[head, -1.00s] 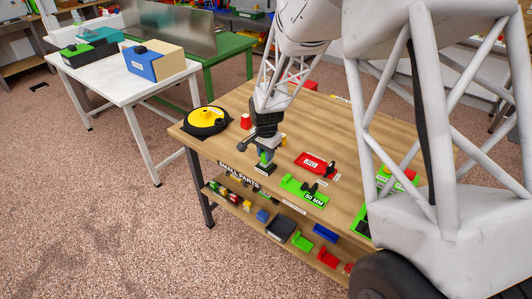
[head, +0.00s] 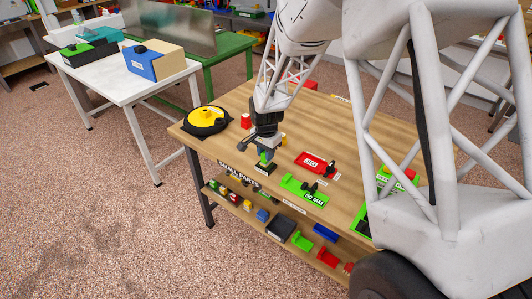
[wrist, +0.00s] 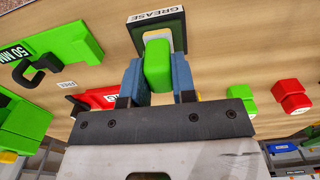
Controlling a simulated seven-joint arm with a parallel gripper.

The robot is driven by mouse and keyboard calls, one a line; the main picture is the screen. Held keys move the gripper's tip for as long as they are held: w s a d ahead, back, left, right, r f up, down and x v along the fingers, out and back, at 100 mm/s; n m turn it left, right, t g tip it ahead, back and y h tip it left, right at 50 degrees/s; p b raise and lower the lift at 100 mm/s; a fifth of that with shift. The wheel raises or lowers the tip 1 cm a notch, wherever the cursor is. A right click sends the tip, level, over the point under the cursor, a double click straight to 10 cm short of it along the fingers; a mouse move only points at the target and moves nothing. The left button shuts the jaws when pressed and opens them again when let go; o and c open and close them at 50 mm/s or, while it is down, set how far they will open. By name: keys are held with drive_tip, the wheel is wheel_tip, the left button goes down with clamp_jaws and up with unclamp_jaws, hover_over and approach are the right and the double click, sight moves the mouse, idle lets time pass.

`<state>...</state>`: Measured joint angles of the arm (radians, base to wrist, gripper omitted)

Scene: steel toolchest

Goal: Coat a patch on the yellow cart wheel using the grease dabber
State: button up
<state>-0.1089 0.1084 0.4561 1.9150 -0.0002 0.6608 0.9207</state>
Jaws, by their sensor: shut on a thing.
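The yellow cart wheel (head: 207,116) lies flat at the left end of the wooden bench, a yellow hub in a black tyre. My gripper (head: 266,155) is over the bench's front edge, to the right of the wheel and apart from it. In the wrist view its blue-grey fingers (wrist: 157,78) are shut on the green handle of the grease dabber (wrist: 157,62). The dabber is upright over a dark tray labelled GREASE (wrist: 142,17). I cannot tell whether its underside touches the tray.
A red tray (head: 314,163) and a green 50 MM holder (head: 303,189) are right of my gripper on the bench (head: 345,125). A small red object (head: 246,121) stands between the wheel and my arm. A lower shelf holds several small parts. My arm hides part of the bench.

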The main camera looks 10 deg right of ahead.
idle(0.5)
drive_tip(key=shift+r, duration=3.5)
drive_tip(key=w+d+f+n, duration=0.2)
drive_tip(key=w+d+n, duration=0.1)
drive_tip(key=w, duration=0.9)
drive_tip(key=w+d+f+n, duration=0.2)
drive_tip(key=w+d, duration=0.4)
drive_tip(key=w, duration=0.7)
drive_tip(key=w+d+f+n, duration=0.2)
drive_tip(key=w+d+n, duration=0.2)
drive_tip(key=w, duration=0.9)
drive_tip(key=shift+d+f, duration=0.35)
drive_tip(key=shift+d, duration=0.35)
drive_tip(key=s+a+r, duration=0.2)
drive_tip(key=a+r, duration=0.1)
drive_tip(key=a, duration=1.1)
drive_tip(key=s+a+r, duration=0.3)
drive_tip(key=a, duration=1.2)
drive_tip(key=s+a+r, duration=0.2)
drive_tip(key=a+r, duration=0.1)
drive_tip(key=a, duration=1.2)
drive_tip(key=shift+s+r, duration=0.2)
drive_tip(key=shift+s, duration=0.05)
